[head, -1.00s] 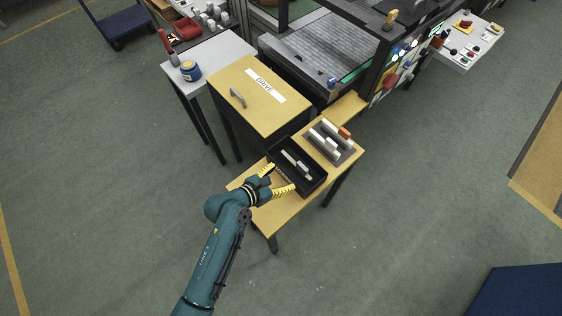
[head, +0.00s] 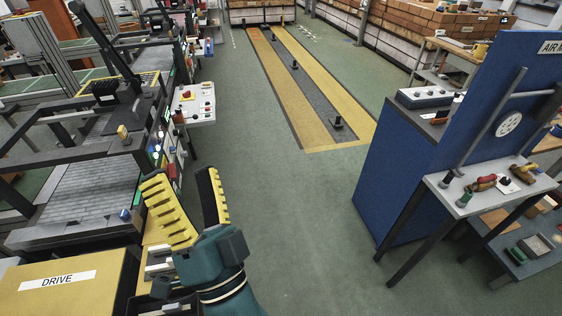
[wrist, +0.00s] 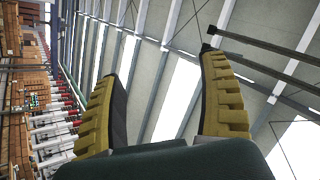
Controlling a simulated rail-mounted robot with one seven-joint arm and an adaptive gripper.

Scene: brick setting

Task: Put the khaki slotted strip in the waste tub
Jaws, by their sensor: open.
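My gripper (head: 178,174) is raised in front of me, its two yellow-ridged fingers spread apart and pointing upward in the head view. In the wrist view my gripper (wrist: 160,65) is open with nothing between the fingers, and only roof and shelving show beyond it. I cannot make out the khaki slotted strip in either current view. I cannot pick out the waste tub either. My gripper and arm hide much of the small yellow table (head: 150,235) behind them.
A rack of pale blocks (head: 158,262) is partly visible left of my gripper. A yellow DRIVE cabinet (head: 60,300) stands lower left. A tall blue panel (head: 440,170) and a grey tool table (head: 490,195) stand right. Green floor between is open.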

